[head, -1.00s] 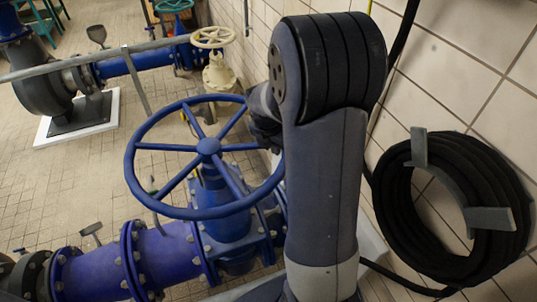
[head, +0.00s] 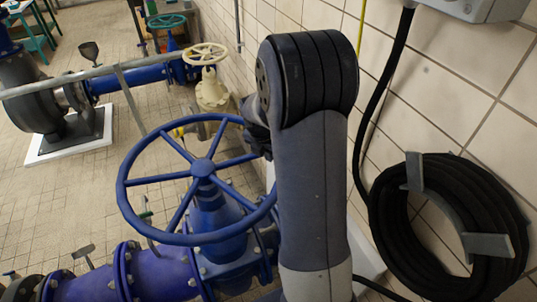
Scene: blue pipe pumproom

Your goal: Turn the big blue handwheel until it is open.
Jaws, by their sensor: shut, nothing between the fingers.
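The big blue handwheel (head: 203,169) lies nearly level on top of a blue valve body (head: 218,215), left of the middle of the head view. Its hub, spokes and most of its rim show. My upright grey arm stands just right of the wheel and overlaps the view of its right rim. A dark part of my wrist shows beyond the arm, by the far right side of the rim. My gripper's fingers are hidden behind the arm, so I cannot tell whether they touch the wheel.
A tiled wall with a coiled black hose (head: 445,230) on a bracket is close on the right. A cream handwheel valve (head: 212,88) and a grey pump (head: 45,100) stand farther back. A grey rail (head: 90,77) crosses behind the wheel. Open tiled floor (head: 60,195) lies left.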

